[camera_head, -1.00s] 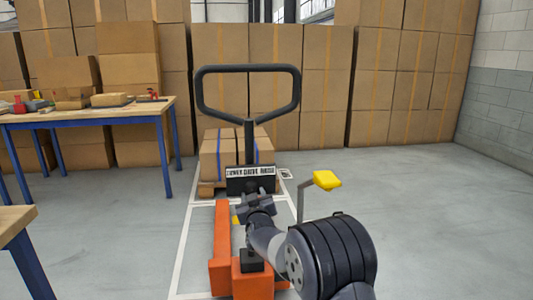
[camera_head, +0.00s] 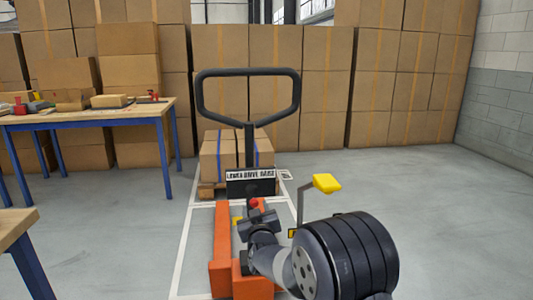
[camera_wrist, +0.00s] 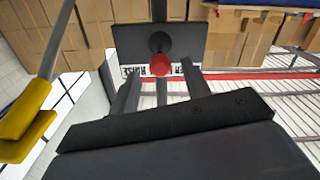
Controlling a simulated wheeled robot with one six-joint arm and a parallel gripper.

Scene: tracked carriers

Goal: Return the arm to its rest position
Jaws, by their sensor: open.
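My gripper (camera_head: 258,207) is in front of the orange pallet truck (camera_head: 222,240), below its dark label plate (camera_head: 250,183). A small red knob (camera_head: 253,203) shows just beyond my fingers. In the wrist view my gripper (camera_wrist: 162,95) has its fingers apart, with the red knob (camera_wrist: 160,65) on a dark stem just beyond them. The gripper looks empty; whether a finger touches the knob is unclear. My arm reaches in from the lower right, with its large dark joint in front of the truck's right side.
The truck's black loop handle (camera_head: 248,70) stands upright. A yellow-topped lever (camera_head: 327,183) is close to my arm on the right and also shows in the wrist view (camera_wrist: 25,125). A workbench (camera_head: 90,117) stands at left. Floor at right is clear.

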